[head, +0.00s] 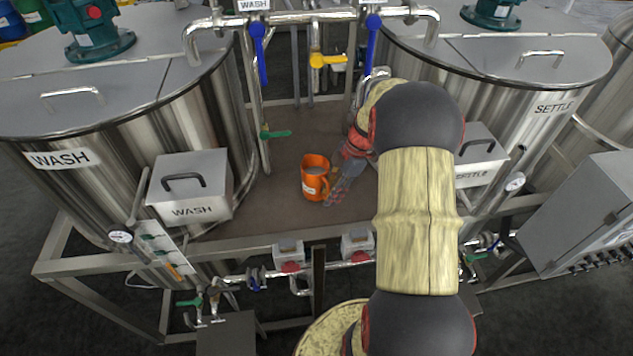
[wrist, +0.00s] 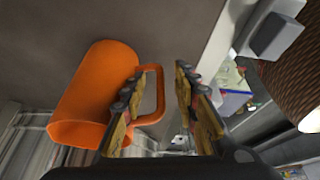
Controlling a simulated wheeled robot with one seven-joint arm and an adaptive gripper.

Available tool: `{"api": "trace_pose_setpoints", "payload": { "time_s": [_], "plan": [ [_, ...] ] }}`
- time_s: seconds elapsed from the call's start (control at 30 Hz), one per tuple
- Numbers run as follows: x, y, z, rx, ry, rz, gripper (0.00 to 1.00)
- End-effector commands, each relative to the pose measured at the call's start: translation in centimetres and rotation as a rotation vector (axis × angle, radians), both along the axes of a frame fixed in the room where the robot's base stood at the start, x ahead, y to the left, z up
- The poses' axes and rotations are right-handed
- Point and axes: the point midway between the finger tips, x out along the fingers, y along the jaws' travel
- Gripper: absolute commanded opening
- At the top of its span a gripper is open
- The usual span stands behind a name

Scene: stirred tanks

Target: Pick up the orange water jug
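The orange water jug (head: 312,185) stands upright on the brown platform between the two tanks in the head view. In the wrist view the jug (wrist: 93,92) fills the left side, with its handle (wrist: 160,95) towards the middle. My gripper (head: 338,190) is low beside the jug, on its right, at the handle side. In the wrist view my gripper (wrist: 158,76) is open, with one finger on each side of the handle's outer bar. The left finger appears to lie between the jug body and the handle. Whether either finger touches the handle I cannot tell.
The WASH tank (head: 100,130) and its grey box (head: 190,185) stand left. The SETTLE tank (head: 510,90) and its box (head: 480,155) stand right. Pipes with blue-handled valves (head: 258,50) cross behind. A metal rail (head: 240,250) runs along the front. Bare platform surrounds the jug.

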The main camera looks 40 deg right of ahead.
Motion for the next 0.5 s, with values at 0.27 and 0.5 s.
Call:
{"api": "trace_pose_setpoints", "payload": {
  "time_s": [0.27, 0.5],
  "plan": [
    [-0.01, -0.03, 0.05, 0.0, 0.0, 0.0, 0.22],
    [-0.02, -0.04, 0.06, 0.0, 0.0, 0.0, 0.08]
  ]
}}
